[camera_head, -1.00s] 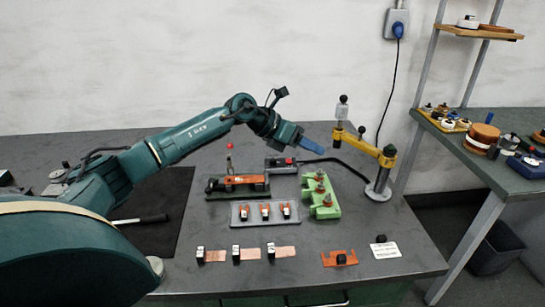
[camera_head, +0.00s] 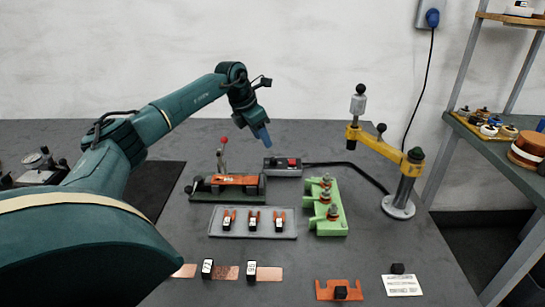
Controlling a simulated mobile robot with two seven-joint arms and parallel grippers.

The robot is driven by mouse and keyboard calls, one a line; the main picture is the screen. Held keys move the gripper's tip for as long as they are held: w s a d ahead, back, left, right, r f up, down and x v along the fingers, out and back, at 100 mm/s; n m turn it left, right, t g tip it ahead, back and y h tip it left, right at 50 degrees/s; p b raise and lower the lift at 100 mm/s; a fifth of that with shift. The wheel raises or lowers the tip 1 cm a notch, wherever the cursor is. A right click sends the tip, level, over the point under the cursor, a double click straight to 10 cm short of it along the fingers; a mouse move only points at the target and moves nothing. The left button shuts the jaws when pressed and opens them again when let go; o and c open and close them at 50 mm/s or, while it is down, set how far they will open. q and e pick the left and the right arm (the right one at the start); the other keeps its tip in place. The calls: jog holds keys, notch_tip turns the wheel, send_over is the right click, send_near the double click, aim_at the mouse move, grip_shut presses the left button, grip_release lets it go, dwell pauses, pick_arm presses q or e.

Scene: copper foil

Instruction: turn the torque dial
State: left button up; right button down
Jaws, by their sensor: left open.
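A yellow jointed arm (camera_head: 370,138) on a grey post stands at the right of the table. A grey cylinder with a black knob (camera_head: 358,102) rises from its left end. I cannot tell for certain which part is the torque dial. My left gripper (camera_head: 266,146) has blue fingers pointing down, in the air left of the yellow arm and clear of it. It is open, and nothing shows between its fingers. My right gripper is not in view.
An orange plate (camera_head: 338,290) and white card (camera_head: 402,285) lie in front. A shelf bench stands right.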

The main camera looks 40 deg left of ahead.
aim_at(273, 158)
pick_arm(q)
jog(key=x, duration=0.9)
jog(key=shift+c, duration=0.5)
grip_shut()
